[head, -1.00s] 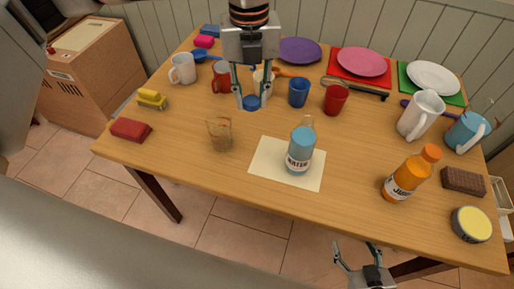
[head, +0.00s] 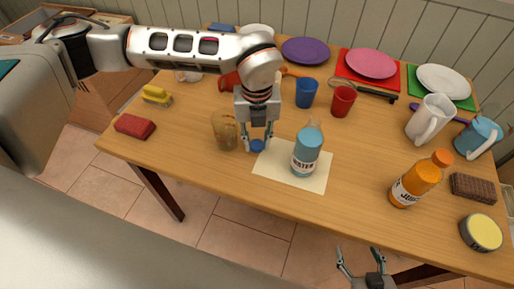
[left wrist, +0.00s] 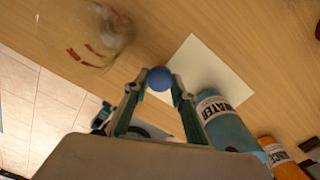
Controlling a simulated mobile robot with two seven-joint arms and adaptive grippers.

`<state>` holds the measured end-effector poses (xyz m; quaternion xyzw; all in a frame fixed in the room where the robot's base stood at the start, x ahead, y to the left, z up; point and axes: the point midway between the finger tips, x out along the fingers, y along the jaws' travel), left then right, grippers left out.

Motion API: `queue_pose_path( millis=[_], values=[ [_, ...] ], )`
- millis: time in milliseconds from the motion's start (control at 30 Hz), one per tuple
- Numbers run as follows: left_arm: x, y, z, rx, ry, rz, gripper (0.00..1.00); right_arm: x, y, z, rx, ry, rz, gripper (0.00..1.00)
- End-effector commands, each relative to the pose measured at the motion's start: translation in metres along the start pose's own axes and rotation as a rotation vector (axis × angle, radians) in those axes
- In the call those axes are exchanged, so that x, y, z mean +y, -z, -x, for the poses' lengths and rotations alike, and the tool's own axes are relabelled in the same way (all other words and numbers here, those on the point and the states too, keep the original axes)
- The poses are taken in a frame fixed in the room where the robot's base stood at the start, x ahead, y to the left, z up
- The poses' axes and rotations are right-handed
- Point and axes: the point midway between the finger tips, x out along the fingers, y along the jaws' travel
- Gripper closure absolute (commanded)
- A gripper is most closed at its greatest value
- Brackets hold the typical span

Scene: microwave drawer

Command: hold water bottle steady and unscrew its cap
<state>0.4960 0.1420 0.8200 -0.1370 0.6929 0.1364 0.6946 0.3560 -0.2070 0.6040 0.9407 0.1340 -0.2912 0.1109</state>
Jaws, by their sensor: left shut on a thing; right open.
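The blue water bottle (head: 306,155) stands upright on a pale mat (head: 268,167); its clear narrow top shows no blue cap on it. It also shows in the left wrist view (left wrist: 222,120), right of the fingers. My left gripper (head: 257,147) is shut on a small round blue cap (head: 257,146), just left of the bottle and apart from it. The cap (left wrist: 159,79) sits between the fingertips in the left wrist view. My right gripper (head: 360,270) is open and empty, low in the head view, off the table's front edge.
A clear glass (head: 225,132) stands close left of my left gripper. An orange juice bottle (head: 416,182) stands to the right. A red cup (head: 342,101) and a blue cup (head: 306,92) are behind. The front of the table between mat and juice is clear.

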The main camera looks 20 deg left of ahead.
Motion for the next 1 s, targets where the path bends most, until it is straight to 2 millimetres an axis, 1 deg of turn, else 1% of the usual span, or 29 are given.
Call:
queue_pose_path(
  millis=[33, 100, 233, 500, 633, 667, 700, 733, 1000],
  values=[
    [0.001, 0.001, -0.009, 0.005, -0.003, 0.0, 1.0, 0.0, -0.001, -0.001, -0.001, 0.0, 0.0, 0.38],
    [0.001, 0.002, -0.02, 0.006, -0.004, 0.0, 1.0, -0.001, -0.003, -0.001, -0.003, 0.0, 0.001, 0.38],
    [0.001, 0.002, -0.036, 0.004, -0.003, -0.001, 1.0, 0.0, -0.005, -0.002, -0.004, -0.001, 0.003, 0.38],
    [0.0, 0.001, -0.036, 0.002, -0.001, 0.0, 1.0, 0.002, -0.002, -0.002, 0.001, -0.005, 0.005, 0.38],
    [0.0, 0.001, -0.04, 0.002, -0.002, 0.0, 1.0, 0.003, -0.001, -0.003, 0.002, -0.005, 0.005, 0.38],
    [0.0, 0.001, -0.04, 0.002, -0.001, 0.0, 0.72, 0.003, -0.001, -0.003, 0.003, -0.005, 0.005, 0.38],
    [0.0, 0.001, -0.039, 0.002, -0.001, 0.0, 0.62, 0.003, 0.0, -0.004, 0.004, -0.006, 0.005, 0.38],
    [0.0, 0.001, -0.039, 0.002, -0.001, 0.0, 0.58, 0.003, 0.0, -0.004, 0.004, -0.006, 0.005, 0.38],
    [0.0, 0.001, -0.039, 0.002, -0.001, 0.0, 0.58, 0.003, 0.001, -0.004, 0.005, -0.006, 0.005, 0.38]
  ],
)
